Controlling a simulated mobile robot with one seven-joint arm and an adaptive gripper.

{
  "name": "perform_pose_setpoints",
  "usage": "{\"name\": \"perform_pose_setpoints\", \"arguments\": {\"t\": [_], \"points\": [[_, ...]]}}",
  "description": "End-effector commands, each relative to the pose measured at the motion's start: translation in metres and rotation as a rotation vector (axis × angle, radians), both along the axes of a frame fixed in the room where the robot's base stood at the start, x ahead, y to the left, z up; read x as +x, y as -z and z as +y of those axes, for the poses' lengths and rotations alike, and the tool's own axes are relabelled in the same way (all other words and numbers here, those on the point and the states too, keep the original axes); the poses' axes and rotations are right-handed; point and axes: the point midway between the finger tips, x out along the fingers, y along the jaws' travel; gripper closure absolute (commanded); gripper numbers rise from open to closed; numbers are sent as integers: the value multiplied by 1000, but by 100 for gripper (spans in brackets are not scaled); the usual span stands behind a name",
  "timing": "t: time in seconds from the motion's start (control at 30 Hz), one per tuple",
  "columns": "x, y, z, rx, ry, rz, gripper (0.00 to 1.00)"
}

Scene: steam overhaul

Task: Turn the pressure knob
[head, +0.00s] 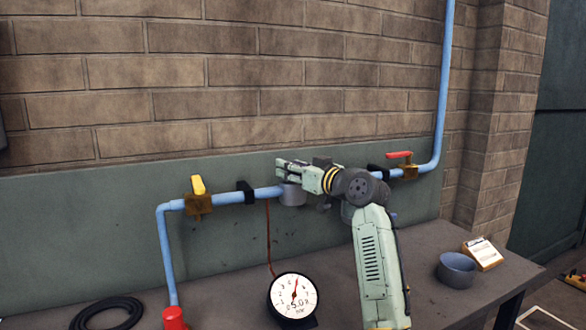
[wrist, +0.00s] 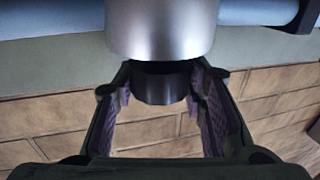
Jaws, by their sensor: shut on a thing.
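The pressure regulator is a silver cylinder (head: 292,195) on the blue pipe, left of my arm. Its silver body (wrist: 162,30) fills the top middle of the wrist view. The dark round pressure knob (wrist: 162,88) sticks out of that body between my fingers. My gripper (wrist: 165,95) is shut on the knob, one finger on each side; the exact contact is hard to see. In the head view my gripper (head: 287,170) is at the top of the regulator and hides the knob. A round white gauge (head: 294,297) below shows 5.0 bar, its red needle pointing nearly straight up.
The blue pipe (head: 235,198) runs along a green panel below a brick wall. A yellow-handled valve (head: 198,200) is left, a red-handled valve (head: 403,165) right.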

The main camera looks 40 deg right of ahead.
Motion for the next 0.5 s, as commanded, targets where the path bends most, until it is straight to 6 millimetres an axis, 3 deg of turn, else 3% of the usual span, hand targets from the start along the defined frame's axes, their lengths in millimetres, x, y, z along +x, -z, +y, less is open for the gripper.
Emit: {"name": "perform_pose_setpoints", "arguments": {"t": [0.27, 0.5], "points": [[0, 2, 1, -2, 59, -1, 90], [1, 3, 2, -3, 211, -2, 90]]}}
